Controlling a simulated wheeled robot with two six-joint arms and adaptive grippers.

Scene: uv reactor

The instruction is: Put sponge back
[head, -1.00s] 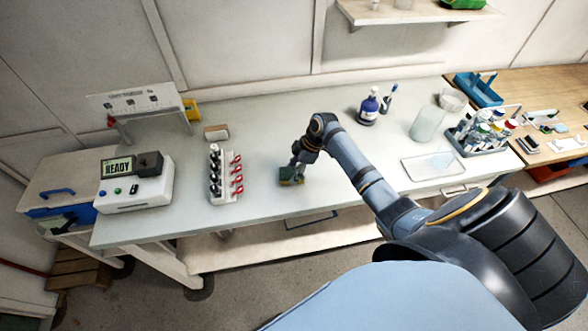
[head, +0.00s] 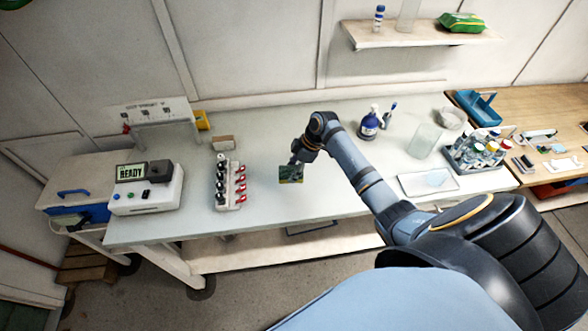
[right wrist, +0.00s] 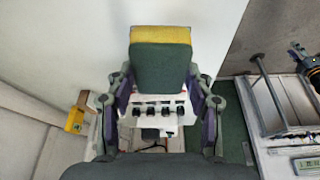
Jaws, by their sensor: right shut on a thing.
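The sponge (head: 290,175), dark green with a yellow layer, is at my right gripper (head: 298,158) over the front middle of the pale bench. In the right wrist view the sponge (right wrist: 160,62) sits between the two fingers of my right gripper (right wrist: 160,88), its yellow layer at the top edge. The fingers are shut on it from both sides. In the head view the gripper hides part of the sponge's far edge. I cannot tell whether the sponge touches the bench. My left gripper is not in view.
Left of the sponge stands a rack (head: 229,185) with black and red parts. A READY device (head: 147,190) is farther left. A small box (head: 223,143) lies behind. To the right are a white tray (head: 428,182), a glass beaker (head: 425,140) and a bottle rack (head: 478,152).

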